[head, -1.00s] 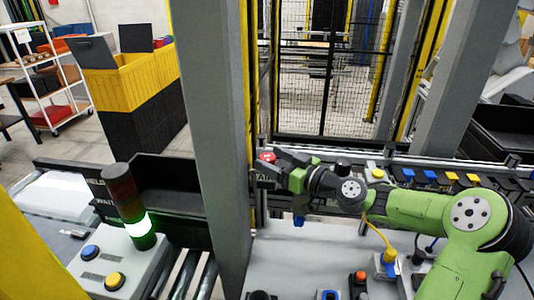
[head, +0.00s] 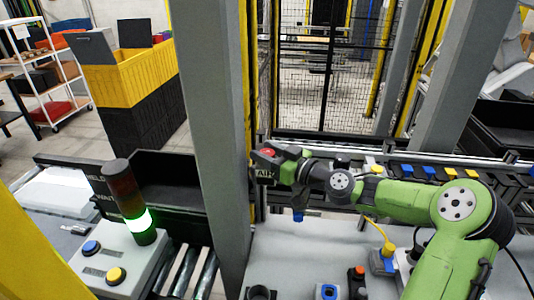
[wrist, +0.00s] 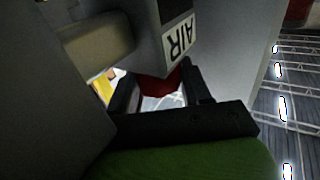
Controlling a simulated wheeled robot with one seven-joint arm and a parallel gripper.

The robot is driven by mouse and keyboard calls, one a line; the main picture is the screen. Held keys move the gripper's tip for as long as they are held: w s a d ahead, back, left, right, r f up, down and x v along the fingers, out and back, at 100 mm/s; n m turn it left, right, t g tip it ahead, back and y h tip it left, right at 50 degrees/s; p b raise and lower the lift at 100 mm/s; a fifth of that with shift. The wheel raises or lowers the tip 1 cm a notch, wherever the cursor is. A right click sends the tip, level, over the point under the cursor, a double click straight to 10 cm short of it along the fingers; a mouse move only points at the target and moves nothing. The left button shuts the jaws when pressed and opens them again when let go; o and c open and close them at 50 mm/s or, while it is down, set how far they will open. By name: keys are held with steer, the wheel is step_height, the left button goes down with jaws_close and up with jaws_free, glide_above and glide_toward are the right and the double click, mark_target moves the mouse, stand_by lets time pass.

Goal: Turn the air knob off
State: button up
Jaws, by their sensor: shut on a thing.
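The red air knob (head: 268,153) sits on a fixture at the grey post, above the white AIR label (head: 264,174). In the wrist view the red knob (wrist: 160,82) shows between the two dark fingers, next to the AIR label (wrist: 179,38) on a grey box. My gripper (head: 267,159) reaches the knob from the right, and its fingers (wrist: 160,92) are shut on the knob. The fingers hide part of the knob, and I cannot tell its turn angle.
A grey post (head: 212,130) stands just left of the knob. A stack light (head: 129,200) glows green on a box with a blue button (head: 91,248) and a yellow button (head: 116,275). A grey worktop (head: 300,262) lies below my arm.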

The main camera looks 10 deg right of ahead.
steer(key=shift+f, duration=0.1)
steer(key=m+t+h+b, duration=0.1)
steer(key=h+b, duration=0.1)
steer(key=shift+a+m+t+h, duration=0.1)
steer(key=shift+m+t+h, duration=0.2)
steer(key=shift+m+h, duration=0.1)
steer(key=m+h+b, duration=0.1)
steer(key=h, duration=0.1)
steer(key=m+t+h+b, duration=0.1)
steer(key=m+h, duration=0.1)
steer(key=shift+a+t+h, duration=0.15)
steer(key=shift+t+h, duration=0.15)
steer(key=m+h+b, duration=0.1)
steer(key=h, duration=0.1)
steer(key=shift+a+m+h, duration=0.1)
steer(key=shift+m+h, duration=0.2)
steer(key=shift+m, duration=0.1)
steer(key=m+h+b, duration=0.1)
steer(key=h+b, duration=0.1)
steer(key=b, duration=0.1)
steer(key=m+h+b, duration=0.2)
steer(key=h+b, duration=0.1)
steer(key=shift+d+f+m+b, duration=0.2)
steer(key=shift+m+b, duration=0.1)
steer(key=shift+b, duration=0.1)
steer(key=shift+d+r+m+g+h+b, duration=0.15)
steer(key=shift+m+g+h+b, duration=0.5)
steer(key=shift+h+b, duration=0.6)
steer(key=shift+r, duration=0.1)
